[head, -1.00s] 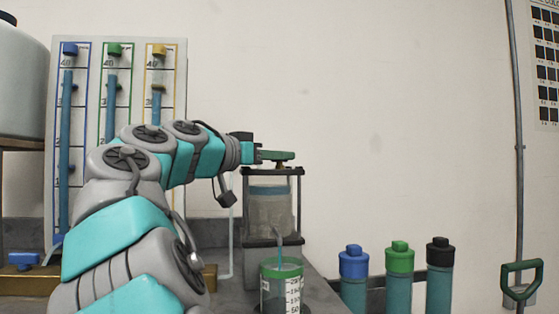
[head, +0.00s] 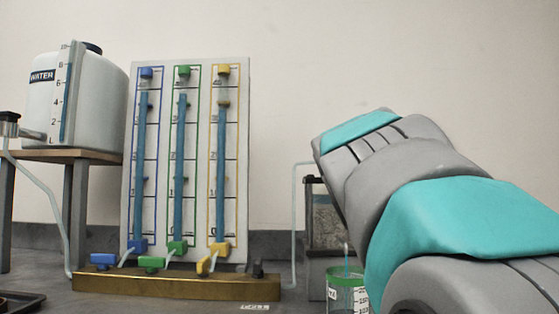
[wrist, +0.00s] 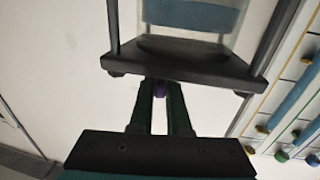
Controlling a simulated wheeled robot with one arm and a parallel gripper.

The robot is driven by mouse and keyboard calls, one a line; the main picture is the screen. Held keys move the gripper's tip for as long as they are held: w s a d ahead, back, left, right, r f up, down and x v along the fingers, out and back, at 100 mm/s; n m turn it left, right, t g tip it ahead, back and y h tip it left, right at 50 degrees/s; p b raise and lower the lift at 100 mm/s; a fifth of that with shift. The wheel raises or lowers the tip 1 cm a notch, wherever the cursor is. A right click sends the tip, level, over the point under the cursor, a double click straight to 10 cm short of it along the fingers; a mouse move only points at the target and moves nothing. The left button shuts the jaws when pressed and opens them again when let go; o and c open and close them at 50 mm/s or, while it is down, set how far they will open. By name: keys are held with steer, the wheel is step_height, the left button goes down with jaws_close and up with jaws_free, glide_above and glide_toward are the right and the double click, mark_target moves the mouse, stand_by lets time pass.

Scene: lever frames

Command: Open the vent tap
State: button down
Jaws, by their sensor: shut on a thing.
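A small purple piece (wrist: 160,91), which looks like the vent tap's handle, shows between the green fingertips of my gripper (wrist: 161,84) in the wrist view. My gripper is shut on it. The dark plate (wrist: 190,60) of the framed clear vessel (wrist: 205,18) is just beyond the fingertips. The vessel holds blue liquid. The rest of the tap is hidden, and I cannot tell how far it is turned. In the head view my arm hides the gripper and part of the vessel (head: 323,212).
A three-tube panel (head: 193,75) with blue, green and yellow taps (head: 151,263) stands left of the vessel. A water tank (head: 85,105) stands on a shelf (head: 65,155) at far left. A green-rimmed beaker (head: 347,291) is in front of the vessel.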

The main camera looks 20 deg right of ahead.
steer(key=shift+r+n+t+y+p, duration=0.2)
steer(key=shift+n+t+y+p, duration=0.4)
steer(key=shift+y, duration=0.7)
steer(key=shift+f+n, duration=0.2)
steer(key=shift+n, duration=0.2)
steer(key=c, duration=0.9)
jaws_free()
steer(key=shift+v, duration=3.9)
